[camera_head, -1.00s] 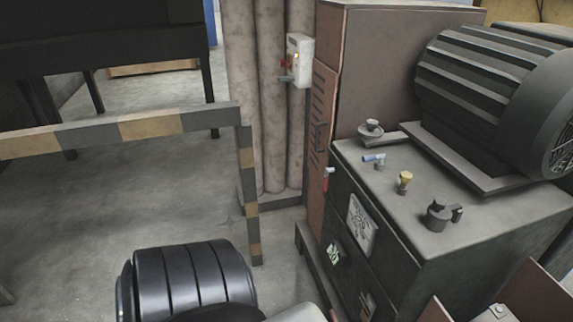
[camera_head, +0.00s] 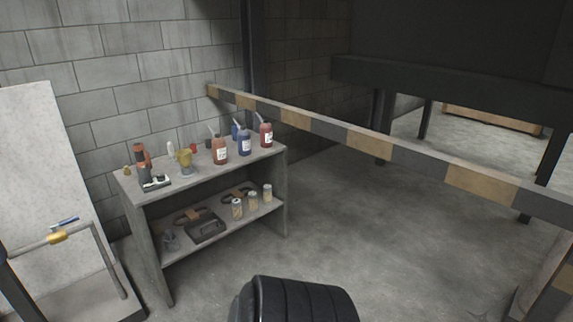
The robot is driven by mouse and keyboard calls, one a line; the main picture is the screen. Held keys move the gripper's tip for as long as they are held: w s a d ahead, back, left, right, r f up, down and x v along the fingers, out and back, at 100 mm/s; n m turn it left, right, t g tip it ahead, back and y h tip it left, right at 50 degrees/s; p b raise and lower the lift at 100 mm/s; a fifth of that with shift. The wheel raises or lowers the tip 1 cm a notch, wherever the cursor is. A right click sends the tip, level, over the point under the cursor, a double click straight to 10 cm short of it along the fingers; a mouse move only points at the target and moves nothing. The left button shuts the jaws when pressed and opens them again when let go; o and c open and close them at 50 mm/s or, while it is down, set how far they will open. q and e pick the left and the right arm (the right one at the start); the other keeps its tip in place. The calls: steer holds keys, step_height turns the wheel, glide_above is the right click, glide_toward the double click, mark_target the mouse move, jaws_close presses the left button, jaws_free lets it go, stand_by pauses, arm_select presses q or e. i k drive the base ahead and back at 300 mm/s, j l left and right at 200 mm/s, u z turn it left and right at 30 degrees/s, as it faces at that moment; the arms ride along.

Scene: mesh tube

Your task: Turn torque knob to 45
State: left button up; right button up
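No torque knob that I can make out is in view. A grey shelf unit (camera_head: 205,167) stands against the block wall at the left. On its top are a dark and orange tool (camera_head: 143,160), a yellowish cup-shaped item (camera_head: 185,160), a brown bottle (camera_head: 219,149), a blue bottle (camera_head: 244,141) and a red bottle (camera_head: 265,135). A small dark item with a white part (camera_head: 155,183) lies at the top's front edge. Neither gripper shows in the view.
A striped barrier rail (camera_head: 370,140) runs from the back wall to the right. The lower shelf holds several cans and a dark tray (camera_head: 205,228). The concrete floor (camera_head: 400,240) is clear between shelf and rail.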

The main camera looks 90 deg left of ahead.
mark_target(161, 178)
steer(key=u, duration=3.75)
steer(key=i+l+u, duration=0.2)
steer(key=i, duration=0.2)
steer(key=i+u, duration=0.15)
steer(key=i, duration=0.2)
steer(key=i+l+u, duration=0.2)
steer(key=i, duration=0.2)
